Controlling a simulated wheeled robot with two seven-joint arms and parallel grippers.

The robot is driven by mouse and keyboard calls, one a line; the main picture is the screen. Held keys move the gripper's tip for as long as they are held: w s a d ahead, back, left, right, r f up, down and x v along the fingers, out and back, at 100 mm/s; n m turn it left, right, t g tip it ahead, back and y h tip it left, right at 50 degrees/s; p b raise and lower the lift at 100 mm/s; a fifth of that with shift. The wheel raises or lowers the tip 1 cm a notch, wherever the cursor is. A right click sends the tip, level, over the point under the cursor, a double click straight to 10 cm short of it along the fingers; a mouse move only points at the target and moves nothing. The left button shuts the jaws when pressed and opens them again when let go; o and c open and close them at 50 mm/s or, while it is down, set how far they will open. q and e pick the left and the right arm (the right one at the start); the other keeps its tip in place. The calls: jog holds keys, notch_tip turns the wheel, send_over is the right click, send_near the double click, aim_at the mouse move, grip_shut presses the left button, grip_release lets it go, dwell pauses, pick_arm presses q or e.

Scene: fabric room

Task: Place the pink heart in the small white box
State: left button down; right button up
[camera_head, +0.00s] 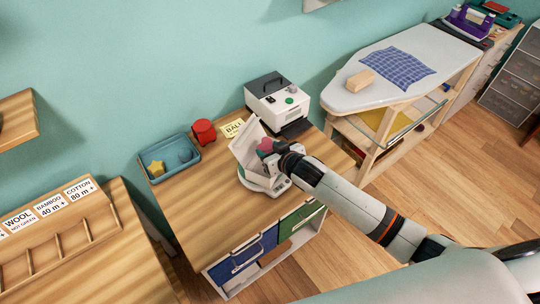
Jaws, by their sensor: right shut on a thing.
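The small white box (254,181) stands on the wooden table with its lid up at the back left. The pink heart (265,144) shows at the box's opening, partly hidden by my right gripper (270,151). My right gripper reaches in from the right and is shut on the heart, at the upper part of the box. I cannot tell whether the heart touches the box. My left gripper is not in view.
A blue tray (150,175) with a yellow star (156,168) and a grey-blue piece is at the left. A red lidded pot (204,131), a yellow card (232,128) and a white machine (278,98) stand behind the box. The table's left front is clear.

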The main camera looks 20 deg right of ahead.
notch_tip(320, 180, down, 3)
jog(key=shift+r, duration=0.1)
jog(key=shift+f, duration=0.3)
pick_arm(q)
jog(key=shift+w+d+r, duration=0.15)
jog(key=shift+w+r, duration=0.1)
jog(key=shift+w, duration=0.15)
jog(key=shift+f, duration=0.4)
pick_arm(e)
jog(key=shift+f, duration=0.6)
jog(key=o, duration=0.9)
jog(key=shift+o, duration=0.2)
